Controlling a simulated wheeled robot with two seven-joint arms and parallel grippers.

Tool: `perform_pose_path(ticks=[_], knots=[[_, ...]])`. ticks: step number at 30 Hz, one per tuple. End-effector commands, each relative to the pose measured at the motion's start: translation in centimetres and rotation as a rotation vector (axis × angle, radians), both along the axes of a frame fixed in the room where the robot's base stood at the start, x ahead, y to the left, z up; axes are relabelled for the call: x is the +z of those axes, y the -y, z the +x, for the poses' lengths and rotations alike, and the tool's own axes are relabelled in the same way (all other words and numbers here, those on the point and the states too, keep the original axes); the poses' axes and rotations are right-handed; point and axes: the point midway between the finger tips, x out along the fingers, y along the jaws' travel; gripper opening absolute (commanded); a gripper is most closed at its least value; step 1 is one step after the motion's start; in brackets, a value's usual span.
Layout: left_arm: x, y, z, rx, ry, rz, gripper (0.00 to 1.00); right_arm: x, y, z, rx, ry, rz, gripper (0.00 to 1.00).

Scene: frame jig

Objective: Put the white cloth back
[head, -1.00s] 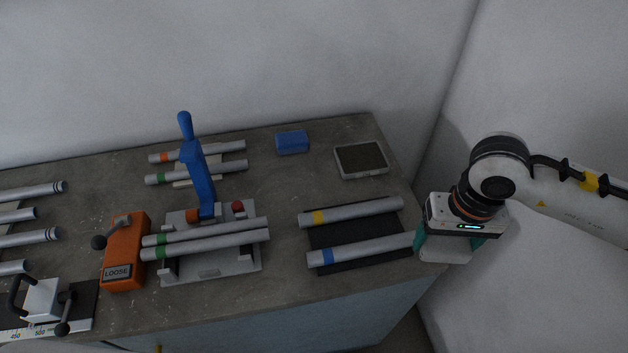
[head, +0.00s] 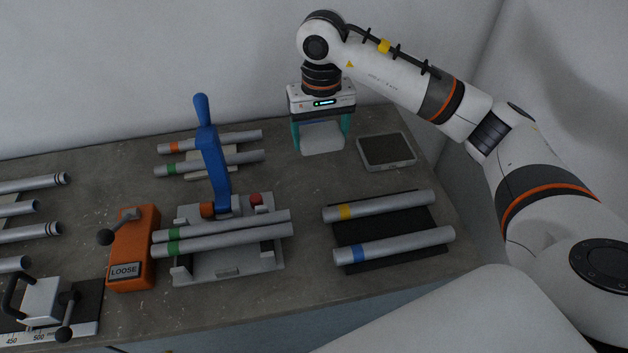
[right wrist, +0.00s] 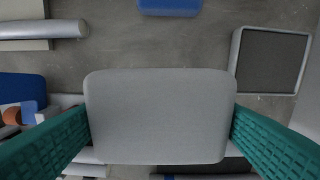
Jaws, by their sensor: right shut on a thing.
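My right gripper (head: 321,135) is shut on the white cloth (head: 323,142), a pale flat pad with rounded corners. It hangs above the back of the bench, left of a shallow grey tray with a dark inside (head: 413,162). In the right wrist view the cloth (right wrist: 160,115) spans the gap between the teal fingers. The tray (right wrist: 237,50) lies beyond it at upper right, and a blue block (right wrist: 170,6) at the top edge. The gripper and cloth hide that block in the head view. My left gripper is not in view.
A grey fixture (head: 230,270) with a tall blue lever (head: 212,160) holds two green-banded tubes. An orange "LOOSE" box (head: 135,255) stands left of it. Yellow- and blue-banded tubes lie on a dark mat (head: 385,232). The back wall is close behind the gripper.

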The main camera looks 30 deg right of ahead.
Motion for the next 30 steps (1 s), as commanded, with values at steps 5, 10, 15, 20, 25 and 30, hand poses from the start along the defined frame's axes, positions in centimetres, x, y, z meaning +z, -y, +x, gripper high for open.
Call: perform_pose_path(ticks=[5, 10, 15, 20, 25, 30], knots=[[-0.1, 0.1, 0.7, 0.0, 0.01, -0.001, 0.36, -1.7, 0.9, 0.9, -0.032, -0.005, -0.001, 0.55], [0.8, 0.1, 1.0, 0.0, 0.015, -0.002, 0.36, -4.7, 0.9, 0.8, -0.031, -0.004, 0.0, 0.55], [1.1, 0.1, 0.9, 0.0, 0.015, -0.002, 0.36, -6.3, 0.9, 0.9, -0.031, 0.0, 0.0, 0.55], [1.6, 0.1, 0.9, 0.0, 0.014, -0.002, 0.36, -8.0, 0.9, 0.9, -0.031, -0.002, -0.001, 0.55], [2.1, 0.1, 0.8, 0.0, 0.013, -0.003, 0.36, -10.0, 0.9, 0.9, -0.031, -0.001, -0.001, 0.55], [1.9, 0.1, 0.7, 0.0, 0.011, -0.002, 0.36, -10.1, 0.9, 0.9, -0.03, 0.002, -0.002, 0.55]])
